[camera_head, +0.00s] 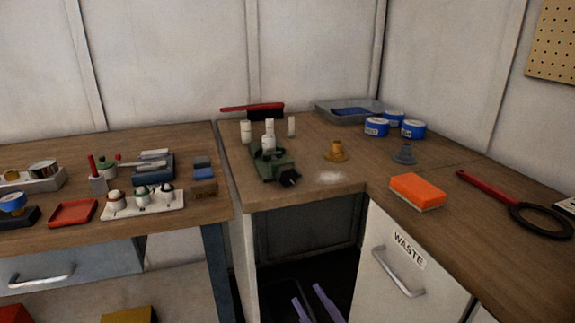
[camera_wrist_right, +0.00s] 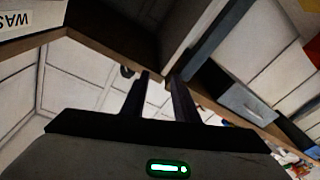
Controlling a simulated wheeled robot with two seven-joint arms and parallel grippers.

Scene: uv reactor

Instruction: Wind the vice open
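The vice (camera_head: 272,167) is a small green block-like tool on the wooden worktop, near the inner corner of the counter. A dark end piece (camera_head: 290,178) sticks out at its front right. I cannot tell how far apart its jaws are. My right gripper (camera_head: 306,293) shows as two pale purple fingers at the bottom of the head view, low in front of the dark opening under the worktop, well below the vice. In the right wrist view its fingers (camera_wrist_right: 159,76) stand apart with nothing between them. My left gripper is not in view.
White cylinders (camera_head: 246,131) stand behind the vice. A side bench at left holds a red tray (camera_head: 73,213). The WASTE drawer (camera_head: 408,267) is at right.

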